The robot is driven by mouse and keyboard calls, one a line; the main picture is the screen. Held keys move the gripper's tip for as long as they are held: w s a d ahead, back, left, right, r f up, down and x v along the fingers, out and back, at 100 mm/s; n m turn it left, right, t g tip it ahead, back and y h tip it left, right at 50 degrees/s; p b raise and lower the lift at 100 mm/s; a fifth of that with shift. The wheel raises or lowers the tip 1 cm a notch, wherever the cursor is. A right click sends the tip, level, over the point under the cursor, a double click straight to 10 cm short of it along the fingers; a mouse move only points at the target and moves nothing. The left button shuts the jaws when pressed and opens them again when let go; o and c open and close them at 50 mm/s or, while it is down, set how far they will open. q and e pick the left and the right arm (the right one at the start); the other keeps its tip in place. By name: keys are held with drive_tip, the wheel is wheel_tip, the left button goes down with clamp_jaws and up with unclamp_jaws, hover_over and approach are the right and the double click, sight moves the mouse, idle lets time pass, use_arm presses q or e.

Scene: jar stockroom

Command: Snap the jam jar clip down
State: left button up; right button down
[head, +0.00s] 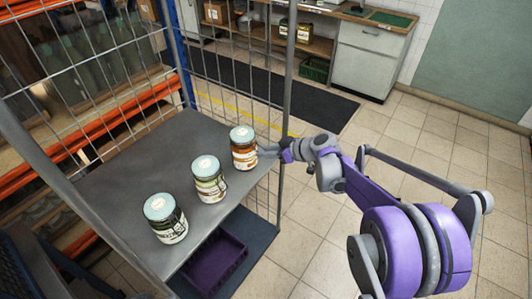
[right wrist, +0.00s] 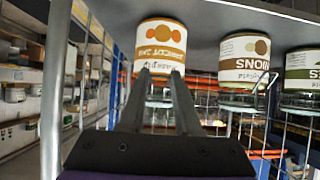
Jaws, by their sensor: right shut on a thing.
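The jam jar (head: 243,149) has an orange and white label and a pale teal lid. It stands upright at the right end of the row on the grey shelf. In the right wrist view, which is upside down, this jar (right wrist: 160,48) shows its apricot label straight ahead of the fingers. My right gripper (head: 263,152) reaches it from the right, near its upper side. Its two fingers (right wrist: 158,78) are shut on the jar's clip, which they mostly hide. My left gripper is not in view.
A jar with an onions label (head: 208,180) and a green-labelled jar (head: 165,219) stand on the same grey shelf (head: 130,170). Wire mesh and a post (head: 287,90) bound the shelf. A purple crate (head: 215,262) sits below. Tiled floor is free on the right.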

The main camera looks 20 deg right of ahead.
sight(254, 152)
drive_tip(key=f+t+y+b, duration=0.1)
drive_tip(key=t+b, duration=0.1)
drive_tip(key=f+t+y+b, duration=0.2)
drive_tip(key=shift+w+a+y+b, duration=0.2)
drive_tip(key=shift+y+b, duration=0.1)
drive_tip(key=shift+b, duration=0.1)
drive_tip(key=shift+w+a+f+t+y+b, duration=0.15)
drive_tip(key=shift+t+y+b, duration=0.3)
drive_tip(key=shift+t+b, duration=0.25)
drive_tip(key=shift+w+a+f+t+y+b, duration=0.1)
drive_tip(key=shift+w+f+t+y+b, duration=0.05)
drive_tip(key=shift+t+y+b, duration=0.4)
drive_tip(key=c, duration=0.6)
unclamp_jaws()
drive_tip(key=v, duration=1)
drive_tip(key=shift+s+d, duration=0.2)
drive_tip(key=shift+s, duration=0.1)
